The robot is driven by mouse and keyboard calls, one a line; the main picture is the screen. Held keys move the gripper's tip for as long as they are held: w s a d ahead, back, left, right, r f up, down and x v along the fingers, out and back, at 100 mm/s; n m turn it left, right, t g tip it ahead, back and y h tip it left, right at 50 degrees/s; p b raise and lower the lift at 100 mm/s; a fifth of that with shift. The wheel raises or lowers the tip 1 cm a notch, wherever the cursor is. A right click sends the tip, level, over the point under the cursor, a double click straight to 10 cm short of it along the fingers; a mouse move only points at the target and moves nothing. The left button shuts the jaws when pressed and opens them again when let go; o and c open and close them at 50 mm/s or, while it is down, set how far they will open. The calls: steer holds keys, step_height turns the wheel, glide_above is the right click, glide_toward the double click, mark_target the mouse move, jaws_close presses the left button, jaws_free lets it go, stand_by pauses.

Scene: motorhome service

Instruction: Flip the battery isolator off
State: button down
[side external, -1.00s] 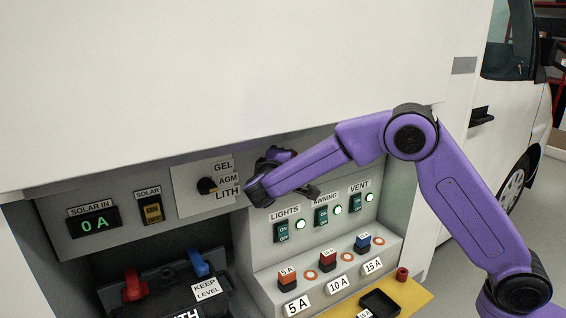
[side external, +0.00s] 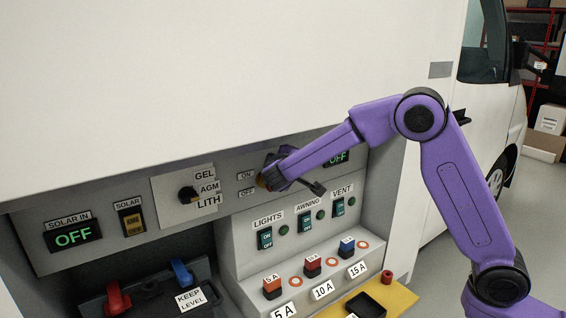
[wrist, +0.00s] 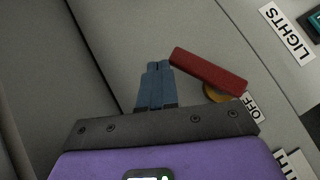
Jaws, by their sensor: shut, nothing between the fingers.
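The battery isolator shows in the wrist view as a long red handle (wrist: 208,70) on a round yellow base (wrist: 218,94), with an OFF label (wrist: 255,107) beside it. In the side view its ON label (side external: 245,176) and OFF label (side external: 248,193) show, while my gripper mostly hides the switch. My gripper (wrist: 157,65) is shut and empty, its blue fingertips just beside the handle's left end. I cannot tell whether they touch it. In the side view my gripper (side external: 270,170) is at the panel, right of the ON and OFF labels.
The SOLAR IN display (side external: 73,237) and a right display (side external: 337,157) read OFF. A battery type knob (side external: 188,194) is to the left. Lights, awning and vent switches (side external: 307,222) and several fuses (side external: 313,267) lie below. A yellow ledge (side external: 403,297) is at the front.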

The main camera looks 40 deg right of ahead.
steer(key=d+f+m+y, duration=0.1)
steer(key=d+f+m+g+y, duration=0.1)
steer(key=y, duration=0.1)
steer(key=shift+d+f, duration=0.15)
steer(key=shift+f, duration=0.25)
stand_by(0.7)
